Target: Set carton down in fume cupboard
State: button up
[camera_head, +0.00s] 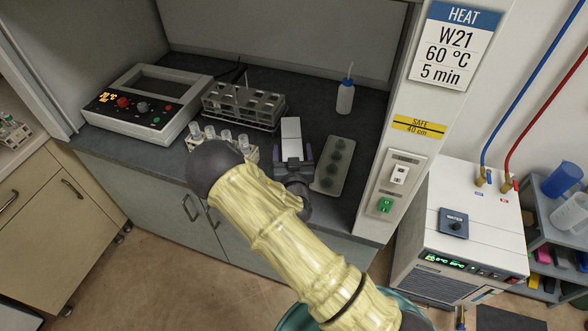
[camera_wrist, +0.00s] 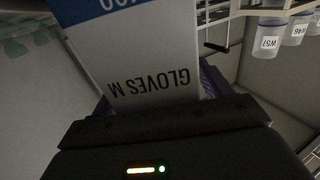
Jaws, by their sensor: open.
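The carton (camera_head: 291,132) is a white box inside the fume cupboard, at the dark worktop (camera_head: 325,115). In the wrist view the carton (camera_wrist: 155,62) shows "GLOVES M" upside down and a blue band. My gripper (camera_head: 294,154) is at the carton's near end, with a finger on each side of it. The jaws are open; whether a finger touches the carton cannot be told. The carton's underside is hidden, so its contact with the worktop is not clear.
Labelled sample cups (camera_head: 226,136) stand close left of the carton, before a tube rack (camera_head: 243,105). A grey tray with dark round wells (camera_head: 333,165) lies close right. A control unit (camera_head: 146,103) is further left, and a wash bottle (camera_head: 345,97) stands behind right.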

jog(key=s+r+b, duration=0.1)
jog(key=s+b, duration=0.2)
jog(key=s, duration=0.9)
jog(key=shift+d, duration=0.3)
